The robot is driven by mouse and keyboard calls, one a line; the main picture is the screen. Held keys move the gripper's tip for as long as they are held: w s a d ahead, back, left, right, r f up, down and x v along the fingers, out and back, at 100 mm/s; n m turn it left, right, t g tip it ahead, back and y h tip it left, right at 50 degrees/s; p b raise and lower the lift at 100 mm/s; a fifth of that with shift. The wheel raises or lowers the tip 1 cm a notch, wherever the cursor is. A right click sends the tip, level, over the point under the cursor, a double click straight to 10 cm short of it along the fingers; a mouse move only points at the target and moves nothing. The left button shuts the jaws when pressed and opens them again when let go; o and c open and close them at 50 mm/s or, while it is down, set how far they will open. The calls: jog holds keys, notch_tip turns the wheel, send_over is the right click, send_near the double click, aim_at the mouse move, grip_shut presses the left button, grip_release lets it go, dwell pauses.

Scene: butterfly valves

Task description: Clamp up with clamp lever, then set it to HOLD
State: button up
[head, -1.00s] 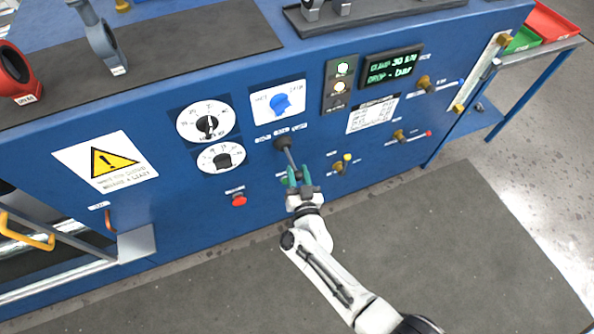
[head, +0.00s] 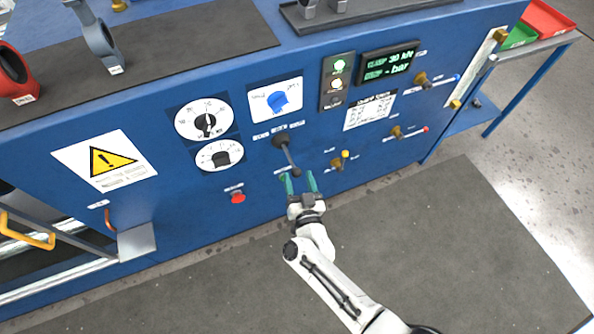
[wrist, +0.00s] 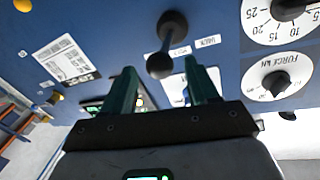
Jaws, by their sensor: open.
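The clamp lever (head: 289,156) stands out of the blue panel, a dark rod with a round knob pointing down and slightly right from its black boot. Three small labels in a row sit by the boot, too small to read in the head view. My gripper (head: 300,181) is open and empty just below the knob, its green fingers spread apart. In the wrist view the lever knob (wrist: 159,65) shows between and beyond the two fingertips, with no grip on it. The display (head: 389,63) shows green text that looks like CLAMP 30 kN and a dash for bar.
A force dial (head: 219,155) and a larger dial (head: 204,121) are left of the lever. A red button (head: 237,197) is lower left, a yellow-tipped valve (head: 339,161) to the right. A blue knob (head: 277,101) is above. The floor mat (head: 440,240) is clear.

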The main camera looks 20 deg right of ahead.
jog(key=s+a, duration=0.1)
jog(key=s, duration=0.6)
jog(key=shift+s, duration=0.25)
jog(key=shift+a, duration=0.1)
